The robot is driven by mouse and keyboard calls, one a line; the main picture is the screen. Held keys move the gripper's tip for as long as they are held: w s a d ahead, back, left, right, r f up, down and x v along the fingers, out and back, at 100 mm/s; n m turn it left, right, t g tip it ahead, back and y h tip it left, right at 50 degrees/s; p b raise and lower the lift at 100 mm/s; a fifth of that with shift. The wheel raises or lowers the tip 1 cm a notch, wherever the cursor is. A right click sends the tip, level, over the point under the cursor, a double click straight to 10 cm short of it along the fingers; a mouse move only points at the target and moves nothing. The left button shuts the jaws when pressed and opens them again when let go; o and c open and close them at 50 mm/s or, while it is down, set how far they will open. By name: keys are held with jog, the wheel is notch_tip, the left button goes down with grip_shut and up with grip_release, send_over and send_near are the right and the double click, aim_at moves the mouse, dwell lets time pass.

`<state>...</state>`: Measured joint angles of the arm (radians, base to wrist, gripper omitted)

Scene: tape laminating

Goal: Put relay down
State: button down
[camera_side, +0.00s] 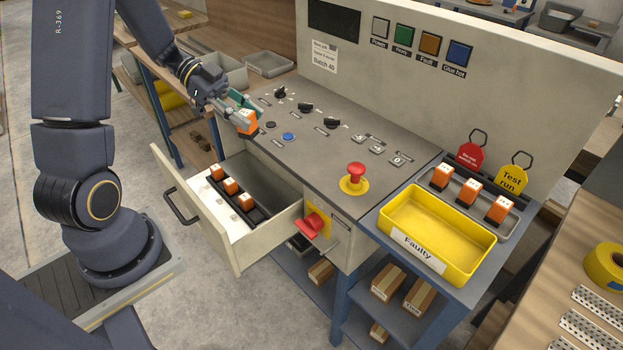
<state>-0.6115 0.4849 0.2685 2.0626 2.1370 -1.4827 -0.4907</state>
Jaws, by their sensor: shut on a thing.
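My gripper (236,112) is at the left end of the grey control panel. It is shut on an orange relay (247,123) with a pale top. The relay is at the panel's left front edge, above the back of the open drawer (222,243); I cannot tell whether it touches the panel. Several orange relays stand in a dark rack (262,214) in the drawer. More orange relays (470,191) stand in a grey tray (457,180) behind the yellow tray labelled "Faulty" (430,253), which looks empty.
The control panel (330,158) carries black knobs, a blue button (288,137) and a red emergency button (354,175). A red switch handle (312,225) juts out beside the drawer. Red and yellow tags (513,177) stand at the right. The drawer's back part looks clear.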

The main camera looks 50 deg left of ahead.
aim_at(245, 112)
notch_tip(245, 112, up, 8)
jog(key=w+d+m+g, duration=0.3)
jog(key=d+m+g, duration=0.15)
jog(key=d, duration=2.85)
jog(key=shift+h, duration=0.4)
jog(key=w+d+f, duration=0.2)
jog(key=w+f, duration=0.2)
jog(key=f, duration=0.1)
jog(key=w+d+f, duration=0.2)
jog(key=w+f, duration=0.2)
jog(key=f, duration=0.1)
jog(key=w+d+f, duration=0.2)
jog(key=w+f, duration=0.2)
jog(key=f, duration=0.1)
jog(key=shift+w+d, duration=0.1)
jog(key=shift+d, duration=0.15)
jog(key=shift+f, duration=1.45)
